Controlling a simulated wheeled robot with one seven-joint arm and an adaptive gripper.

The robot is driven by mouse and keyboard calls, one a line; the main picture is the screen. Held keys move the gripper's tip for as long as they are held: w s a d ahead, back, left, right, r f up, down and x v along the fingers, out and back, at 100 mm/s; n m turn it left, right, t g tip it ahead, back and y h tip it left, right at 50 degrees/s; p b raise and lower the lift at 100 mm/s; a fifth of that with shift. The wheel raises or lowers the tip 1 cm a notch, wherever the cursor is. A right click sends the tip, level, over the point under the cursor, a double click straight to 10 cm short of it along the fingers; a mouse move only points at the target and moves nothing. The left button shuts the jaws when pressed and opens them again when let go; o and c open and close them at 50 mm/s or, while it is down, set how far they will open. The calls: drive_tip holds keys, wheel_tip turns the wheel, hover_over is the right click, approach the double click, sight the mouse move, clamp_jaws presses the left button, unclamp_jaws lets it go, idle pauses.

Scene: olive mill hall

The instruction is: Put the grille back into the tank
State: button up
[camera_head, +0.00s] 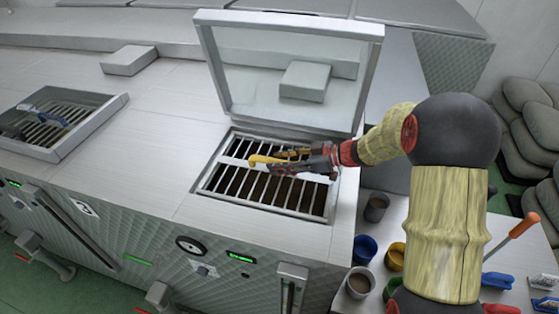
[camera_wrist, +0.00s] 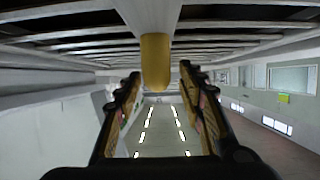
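The tank (camera_head: 210,172) is an opening in the metal housing under a raised lid. The grille (camera_head: 302,196), pale bars with dark gaps, lies in this opening and looks about level; I cannot tell whether it is fully seated. A yellow handle (camera_head: 268,159) rises from it. My gripper (camera_head: 280,160) is low over the grille, right beside the handle. In the wrist view my gripper (camera_wrist: 160,78) is open. The handle (camera_wrist: 155,62) shows between and beyond its two fingers, with a gap on each side. The grille bars (camera_wrist: 75,42) run across the top of that view.
The open lid (camera_head: 290,75) stands upright behind the tank. A second tank (camera_head: 70,112) with a grating is at the left. A side table at the right holds a blue cup (camera_head: 365,248), a yellow cup (camera_head: 396,256), grey cups and tools. Grey sacks (camera_head: 530,115) are stacked far right.

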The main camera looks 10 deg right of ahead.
drive_tip(key=v, duration=1.2)
drive_tip(key=shift+r, duration=0.15)
wheel_tip(320, 180, up, 11)
drive_tip(key=s+a+p, duration=0.1)
drive_tip(key=s+p, duration=0.1)
drive_tip(key=p, duration=0.9)
drive_tip(key=shift+s, duration=0.35)
drive_tip(key=shift+a, duration=0.1)
drive_tip(key=s+a+p, duration=0.1)
drive_tip(key=s+a, duration=0.3)
drive_tip(key=s, duration=0.7)
drive_tip(key=shift+a, duration=0.25)
